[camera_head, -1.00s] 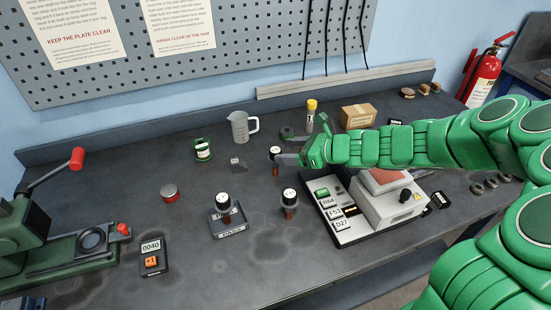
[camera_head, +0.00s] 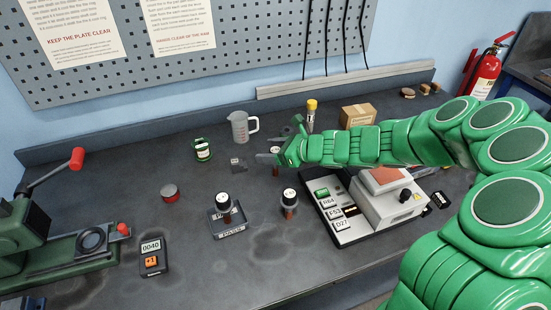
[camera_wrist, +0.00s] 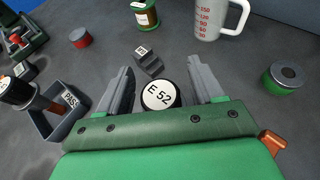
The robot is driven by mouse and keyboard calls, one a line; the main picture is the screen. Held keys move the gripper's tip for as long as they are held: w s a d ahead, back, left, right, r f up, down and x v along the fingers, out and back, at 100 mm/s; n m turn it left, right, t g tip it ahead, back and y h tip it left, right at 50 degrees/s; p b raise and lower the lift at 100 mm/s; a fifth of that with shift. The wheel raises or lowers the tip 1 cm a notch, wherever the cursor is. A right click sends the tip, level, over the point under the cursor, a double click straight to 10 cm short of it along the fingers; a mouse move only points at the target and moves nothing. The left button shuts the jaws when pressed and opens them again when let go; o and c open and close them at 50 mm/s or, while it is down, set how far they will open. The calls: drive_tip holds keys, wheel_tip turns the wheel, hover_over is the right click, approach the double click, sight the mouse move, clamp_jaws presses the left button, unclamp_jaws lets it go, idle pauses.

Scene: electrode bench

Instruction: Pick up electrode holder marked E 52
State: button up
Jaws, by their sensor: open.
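The electrode holder marked E 52 (camera_wrist: 159,96) shows its white round top with black lettering in the wrist view, between the two open fingers of my gripper (camera_wrist: 160,90). A dark gap shows between the holder and each finger. In the head view the holder (camera_head: 275,152) stands on the bench, largely hidden by my gripper (camera_head: 272,158). Its lower part is hidden in the wrist view.
A grey marked block (camera_wrist: 148,60) lies just beyond the fingers. Two similar holders stand nearer the front, one (camera_head: 224,204) in a tray marked PASS (camera_head: 231,235), one (camera_head: 289,200) on the bench.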

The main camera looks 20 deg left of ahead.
drive_tip(key=c, duration=1.2)
drive_tip(key=shift+r, duration=0.1)
